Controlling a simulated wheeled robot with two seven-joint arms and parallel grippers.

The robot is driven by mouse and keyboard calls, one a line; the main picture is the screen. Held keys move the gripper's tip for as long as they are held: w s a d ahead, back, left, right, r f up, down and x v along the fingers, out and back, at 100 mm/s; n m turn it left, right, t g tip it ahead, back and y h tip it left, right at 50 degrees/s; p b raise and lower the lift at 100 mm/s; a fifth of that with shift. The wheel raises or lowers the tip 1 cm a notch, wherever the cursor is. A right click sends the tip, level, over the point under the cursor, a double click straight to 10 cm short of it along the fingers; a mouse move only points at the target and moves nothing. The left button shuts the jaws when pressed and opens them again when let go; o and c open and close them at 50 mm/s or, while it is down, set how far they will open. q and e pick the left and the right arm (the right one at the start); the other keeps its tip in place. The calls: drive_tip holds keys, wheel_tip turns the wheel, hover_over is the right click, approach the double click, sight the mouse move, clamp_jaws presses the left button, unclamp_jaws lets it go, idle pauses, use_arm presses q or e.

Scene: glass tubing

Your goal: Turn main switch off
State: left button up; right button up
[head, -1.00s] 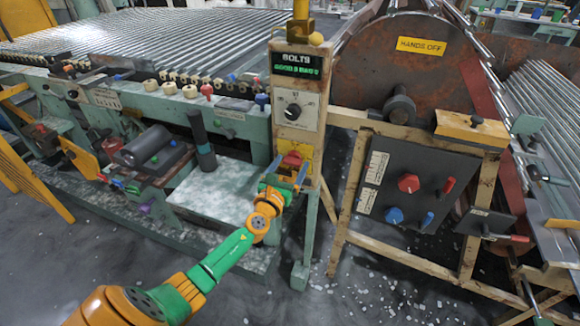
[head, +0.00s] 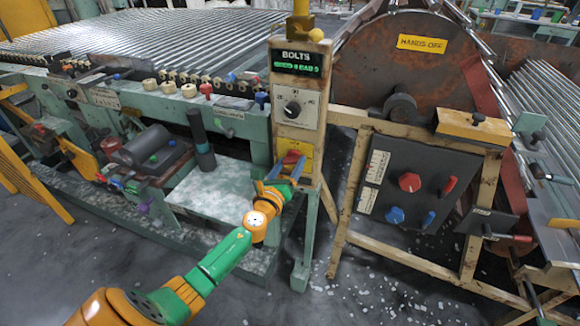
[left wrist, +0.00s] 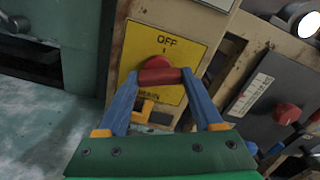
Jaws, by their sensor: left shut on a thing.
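The main switch is a red handle (left wrist: 155,77) with a rounded red hub on a yellow plate marked OFF at the top and MAIN lower down. In the head view the switch (head: 291,157) is on the narrow post, below a white dial panel. My left gripper (head: 290,170) reaches up to it from the lower left. In the left wrist view its blue fingers (left wrist: 163,79) are shut on the red handle, one at each end. The lower lettering is partly hidden by the fingers. My right gripper is not in view.
A grey panel (head: 404,188) with red and blue knobs stands to the right, on a wooden frame. A bench with rollers (head: 153,147) lies left. The floor in front holds scattered pale bits.

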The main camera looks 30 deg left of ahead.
use_arm(q)
drive_tip(key=n, duration=0.6)
drive_tip(key=shift+n+b, duration=0.3)
drive_tip(key=shift+b, duration=0.1)
drive_tip(key=n, duration=0.3)
drive_tip(key=shift+a, duration=0.1)
drive_tip(key=shift+n, duration=2.1)
drive_tip(key=o, duration=1.4)
drive_tip(key=shift+c, duration=0.2)
drive_tip(key=shift+s, duration=0.15)
drive_tip(key=v, duration=0.7)
